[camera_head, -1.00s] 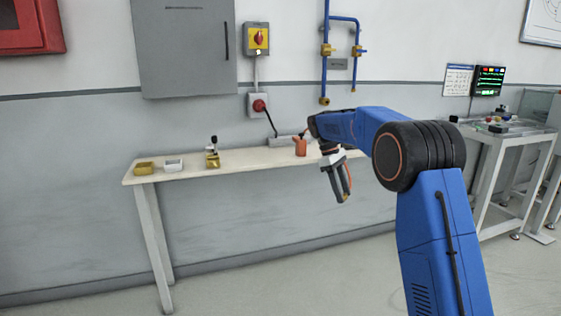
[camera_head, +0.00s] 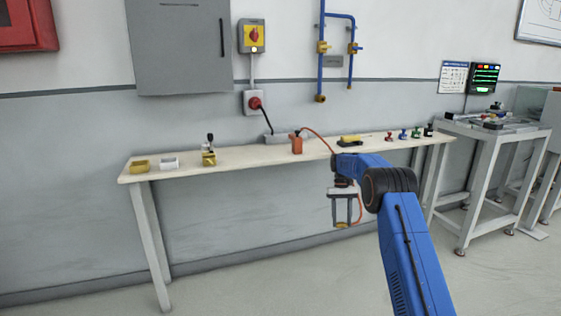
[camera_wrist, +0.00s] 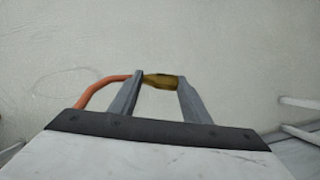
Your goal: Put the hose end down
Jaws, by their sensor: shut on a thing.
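The hose end is a brass-coloured fitting (camera_wrist: 160,81) on an orange hose (camera_wrist: 96,88). In the wrist view it lies between the two fingertips of my gripper (camera_wrist: 159,82), which is shut on it. In the head view my gripper (camera_head: 343,223) points down in front of the bench's front edge, below the level of its top. The brass hose end (camera_head: 342,225) shows at the fingertips, above the floor. The orange hose (camera_head: 318,133) arcs over the bench from near an orange block and passes behind my arm.
The white bench (camera_head: 245,163) carries a yellow box (camera_head: 140,167), a white box (camera_head: 170,163), an orange block (camera_head: 296,145), a yellow item (camera_head: 350,140) and several coloured valve-like pieces at right. Blue pipes (camera_head: 322,70) with brass valves hang on the wall. The bench's middle has free room.

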